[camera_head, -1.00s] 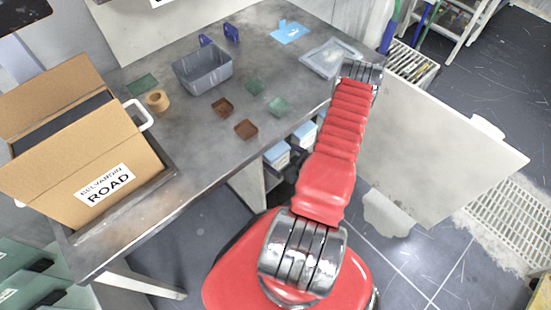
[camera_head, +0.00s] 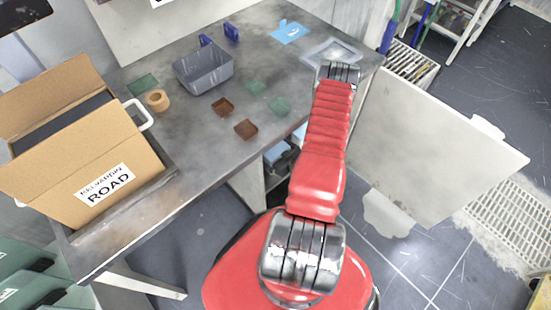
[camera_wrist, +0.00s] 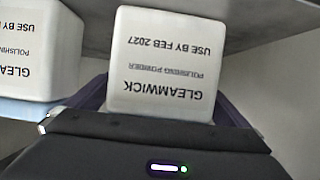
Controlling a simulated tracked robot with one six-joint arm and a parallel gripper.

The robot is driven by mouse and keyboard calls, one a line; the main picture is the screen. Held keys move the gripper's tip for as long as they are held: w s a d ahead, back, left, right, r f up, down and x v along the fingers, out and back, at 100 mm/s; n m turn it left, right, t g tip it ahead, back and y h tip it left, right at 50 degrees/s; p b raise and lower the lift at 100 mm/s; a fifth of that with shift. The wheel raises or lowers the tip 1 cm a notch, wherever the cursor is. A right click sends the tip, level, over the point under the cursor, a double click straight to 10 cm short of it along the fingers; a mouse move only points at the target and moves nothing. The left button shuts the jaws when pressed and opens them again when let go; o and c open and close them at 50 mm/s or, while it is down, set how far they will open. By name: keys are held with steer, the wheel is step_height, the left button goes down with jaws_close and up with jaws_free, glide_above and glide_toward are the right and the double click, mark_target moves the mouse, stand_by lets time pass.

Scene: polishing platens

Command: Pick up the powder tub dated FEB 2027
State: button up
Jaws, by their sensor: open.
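The white powder tub (camera_wrist: 164,66) fills the middle of the wrist view. Its label appears upside down and reads GLEAMWICK, POLISHING POWDER, USE BY FEB 2027. My gripper (camera_wrist: 160,98) is open, with a dark finger on either side of the lower part of this tub. Whether the fingers touch it I cannot tell. A second white tub (camera_wrist: 38,60), also labelled polishing powder, is at the left; its date is out of view. In the head view my red arm reaches away, and my gripper is hidden.
A light blue surface (camera_wrist: 30,110) lies against the left tub in the wrist view. A grey worktop (camera_head: 190,125) holds a cardboard box (camera_head: 85,150), a grey bin (camera_head: 203,72), a tape roll (camera_head: 157,101) and small trays. A pale panel (camera_head: 430,150) stands right of my arm.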

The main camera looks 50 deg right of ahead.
steer(key=shift+c, duration=0.6)
steer(key=c, duration=1.5)
